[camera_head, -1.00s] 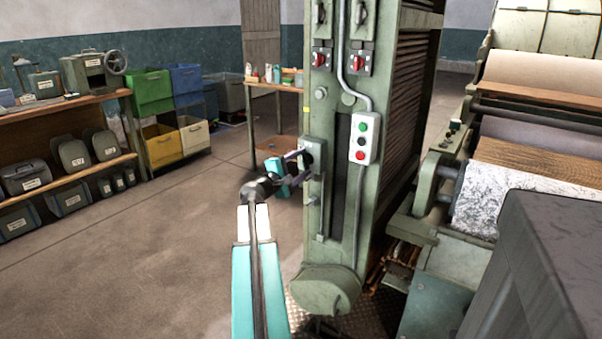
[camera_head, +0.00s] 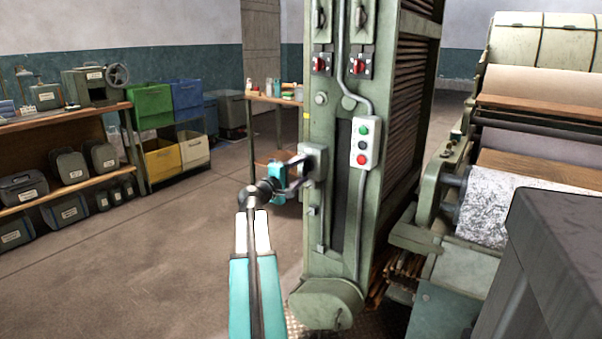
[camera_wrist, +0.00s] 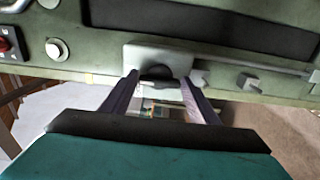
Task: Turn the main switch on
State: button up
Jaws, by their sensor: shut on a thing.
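The main switch is a grey box with a dark rotary knob on the side of the green column. In the wrist view the box (camera_wrist: 157,52) is straight ahead and the knob (camera_wrist: 157,72) lies between my fingertips.
A push-button station (camera_head: 365,142) with green, black and red buttons is right of the switch. Two red rotary switches (camera_head: 361,64) sit higher on the column. A roller machine (camera_head: 500,190) stands at right. A shelf (camera_head: 68,185) and bins (camera_head: 153,105) are at left, with clear floor between.

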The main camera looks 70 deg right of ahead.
jog(key=shift+s+f, duration=0.1)
jog(key=o, duration=1)
jog(key=shift+o, duration=0.2)
jog(key=p+v, duration=0.1)
jog(key=v, duration=1.3)
jog(key=shift+p, duration=0.3)
